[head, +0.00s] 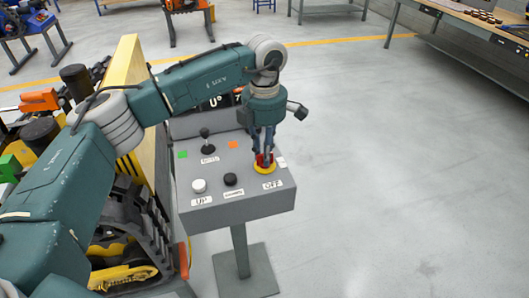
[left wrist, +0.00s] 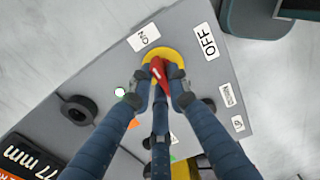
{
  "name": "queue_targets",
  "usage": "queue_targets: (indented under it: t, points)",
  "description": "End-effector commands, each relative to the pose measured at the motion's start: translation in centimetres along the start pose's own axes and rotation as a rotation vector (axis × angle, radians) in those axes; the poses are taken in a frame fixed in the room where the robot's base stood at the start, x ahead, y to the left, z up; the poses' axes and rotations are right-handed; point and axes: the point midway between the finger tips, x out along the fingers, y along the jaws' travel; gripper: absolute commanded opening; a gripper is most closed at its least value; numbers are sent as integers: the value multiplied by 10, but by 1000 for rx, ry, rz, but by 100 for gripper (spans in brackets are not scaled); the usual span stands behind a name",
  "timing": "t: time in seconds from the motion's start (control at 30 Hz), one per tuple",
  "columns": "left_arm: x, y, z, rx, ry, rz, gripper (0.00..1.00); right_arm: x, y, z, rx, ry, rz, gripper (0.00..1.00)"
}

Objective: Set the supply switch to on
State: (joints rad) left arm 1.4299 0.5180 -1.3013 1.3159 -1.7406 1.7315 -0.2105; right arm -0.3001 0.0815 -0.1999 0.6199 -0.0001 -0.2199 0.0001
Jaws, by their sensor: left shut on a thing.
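The supply switch is a red knob (left wrist: 158,68) on a yellow disc (head: 264,168) on the grey control box (head: 245,205). In the left wrist view a white ON label (left wrist: 143,38) is left of the yellow disc and an OFF label (left wrist: 207,40) is right of it. The OFF label also shows in the head view (head: 272,184). My left gripper (head: 263,157) points down and is shut on the red knob, its fingers around it. The fingers hide part of the knob, so I cannot tell its exact setting. My right gripper is not in view.
The box also carries a black lever (head: 206,141), a white button (head: 199,185) and a black button (head: 231,179). It stands on a grey post (head: 240,250). A tracked machine (head: 130,230) is close on the left. The floor to the right is clear.

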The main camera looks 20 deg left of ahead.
Motion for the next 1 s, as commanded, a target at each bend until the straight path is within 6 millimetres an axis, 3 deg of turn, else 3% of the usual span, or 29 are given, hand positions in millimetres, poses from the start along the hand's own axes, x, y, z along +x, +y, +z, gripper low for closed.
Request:
queue_targets:
  t: [0.17,0.2,0.27,0.67,1.0]
  points:
    - [-2,1,0,-2,-3,4,0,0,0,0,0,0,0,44]
    - [-2,1,0,-2,-3,4,24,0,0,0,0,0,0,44]
    - [-2,1,0,-2,-3,4,35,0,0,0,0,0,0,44]
    - [-8,1,0,-2,-2,3,35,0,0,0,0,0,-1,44]
    - [-75,1,1,-2,-4,5,35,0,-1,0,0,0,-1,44]
